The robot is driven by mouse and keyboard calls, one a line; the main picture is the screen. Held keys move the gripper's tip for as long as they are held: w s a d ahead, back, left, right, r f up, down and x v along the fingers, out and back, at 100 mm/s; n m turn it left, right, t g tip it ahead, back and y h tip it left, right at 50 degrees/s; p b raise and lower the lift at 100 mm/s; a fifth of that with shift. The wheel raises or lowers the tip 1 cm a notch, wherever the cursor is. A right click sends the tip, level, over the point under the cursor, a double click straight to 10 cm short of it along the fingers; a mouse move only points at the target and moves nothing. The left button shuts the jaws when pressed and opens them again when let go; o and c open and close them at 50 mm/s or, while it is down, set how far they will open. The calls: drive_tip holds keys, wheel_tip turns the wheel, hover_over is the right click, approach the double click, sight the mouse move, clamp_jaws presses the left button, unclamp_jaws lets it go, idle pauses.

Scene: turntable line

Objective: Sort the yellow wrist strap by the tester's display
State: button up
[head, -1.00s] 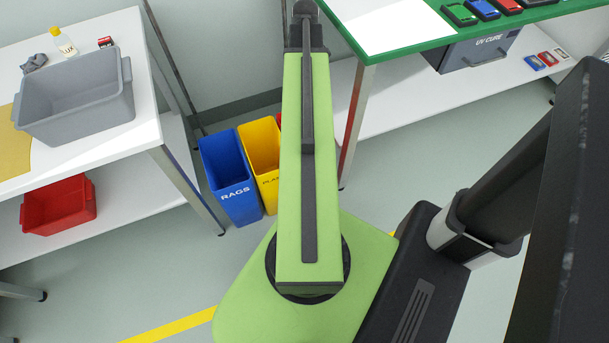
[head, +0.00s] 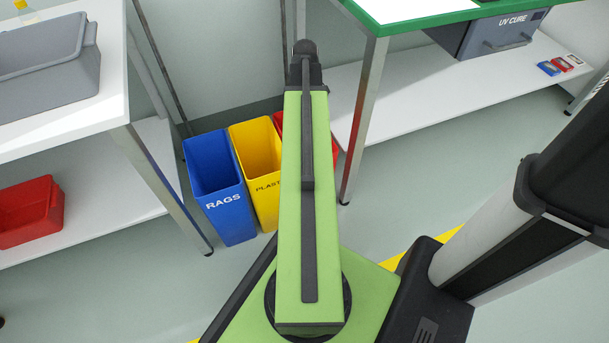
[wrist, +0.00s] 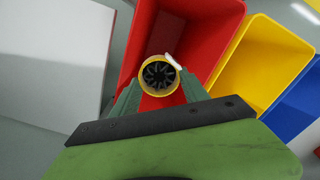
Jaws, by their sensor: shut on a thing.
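The yellow wrist strap (wrist: 147,87) shows in the wrist view as a round coil with a dark, spoked-looking middle and a small white piece at its top right. My gripper (wrist: 160,84) is shut on it, with green fingers on either side. Behind the strap in the picture is the open red bin (wrist: 189,45); the height between them is hard to judge. In the head view my arm hides the gripper, the strap and most of the red bin (head: 279,122). The tester and its display are not in view.
The yellow plastics bin (head: 252,150) and blue RAGS bin (head: 219,182) stand beside the red one. A white bench (head: 100,118) with a grey crate (head: 45,75) is at left. A green-edged table (head: 420,20) over a white shelf (head: 440,100) is at right.

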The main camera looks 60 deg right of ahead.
wheel_tip(320, 180, down, 2)
drive_tip(key=shift+f+b, duration=0.1)
drive_tip(key=shift+b, duration=0.4)
drive_tip(key=o, duration=1.6)
drive_tip(key=shift+c, duration=0.2)
drive_tip(key=shift+r, duration=0.2)
wheel_tip(320, 180, up, 17)
drive_tip(key=p, duration=1.7)
drive_tip(key=shift+r+p, duration=0.2)
drive_tip(key=shift+p, duration=0.15)
